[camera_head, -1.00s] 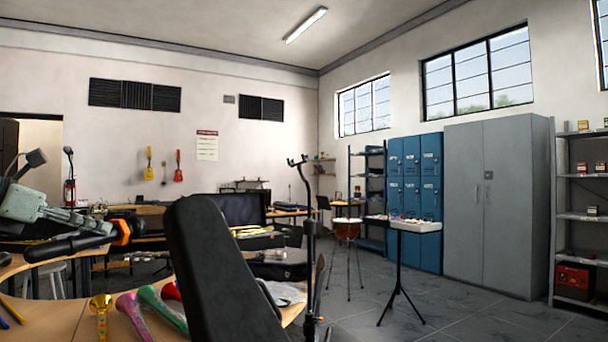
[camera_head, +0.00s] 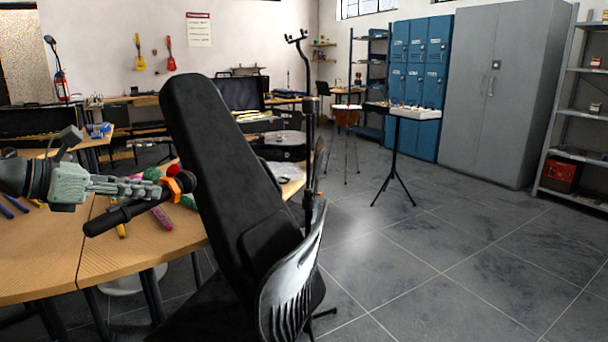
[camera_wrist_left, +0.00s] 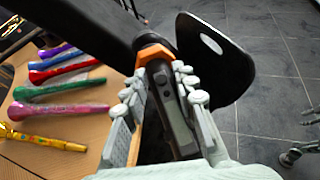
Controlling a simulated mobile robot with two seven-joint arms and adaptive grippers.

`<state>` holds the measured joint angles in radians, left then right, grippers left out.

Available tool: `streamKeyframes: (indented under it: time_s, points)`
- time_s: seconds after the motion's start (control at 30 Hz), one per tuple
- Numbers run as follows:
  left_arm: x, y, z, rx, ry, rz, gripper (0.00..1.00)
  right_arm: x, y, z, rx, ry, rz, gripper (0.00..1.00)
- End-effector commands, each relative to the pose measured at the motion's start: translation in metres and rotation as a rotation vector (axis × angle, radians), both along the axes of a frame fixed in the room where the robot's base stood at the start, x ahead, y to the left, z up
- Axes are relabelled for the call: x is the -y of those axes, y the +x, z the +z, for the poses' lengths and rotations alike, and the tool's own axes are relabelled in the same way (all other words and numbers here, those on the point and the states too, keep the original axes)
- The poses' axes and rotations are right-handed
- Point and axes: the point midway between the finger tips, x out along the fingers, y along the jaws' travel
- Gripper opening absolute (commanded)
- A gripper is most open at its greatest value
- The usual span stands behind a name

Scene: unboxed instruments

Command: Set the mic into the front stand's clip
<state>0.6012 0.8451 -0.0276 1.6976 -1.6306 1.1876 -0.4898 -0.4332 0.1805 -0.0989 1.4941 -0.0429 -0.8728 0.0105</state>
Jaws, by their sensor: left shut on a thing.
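The black mic (camera_head: 112,217) with an orange ring is held above the wooden table at the left. My left gripper (camera_head: 146,188) is shut on it; its fingers lie on both sides of the mic body. The left wrist view shows the mic body (camera_wrist_left: 177,118) with a small display between the fingers (camera_wrist_left: 165,95), its orange collar pointing away. A tall black stand with a forked top (camera_head: 305,100) rises behind the black chair, apart from the mic. The chair hides its lower part. Part of my right gripper (camera_wrist_left: 303,135) shows at the right edge of the left wrist view.
Several coloured horn-shaped instruments (camera_wrist_left: 62,110) lie on the table (camera_head: 50,262). A small tripod table (camera_head: 415,113) stands farther back. The tiled floor at the right is clear.

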Motion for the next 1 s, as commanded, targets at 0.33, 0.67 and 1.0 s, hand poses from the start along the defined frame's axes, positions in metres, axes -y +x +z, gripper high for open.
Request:
streamKeyframes:
  time_s: [0.33, 0.67, 1.0]
  points:
    - [0.089, -0.101, -0.125, -0.002, -0.003, -0.166, 0.0, -0.002, 0.006, 0.009, 0.008, 0.005, -0.007, 0.4]
    - [0.124, -0.163, -0.158, 0.003, -0.003, -0.219, 0.0, -0.003, 0.008, 0.013, 0.011, 0.007, -0.011, 0.4]
    - [0.126, -0.166, -0.164, 0.005, 0.001, -0.221, 0.0, -0.003, 0.008, 0.014, 0.011, 0.007, -0.011, 0.4]
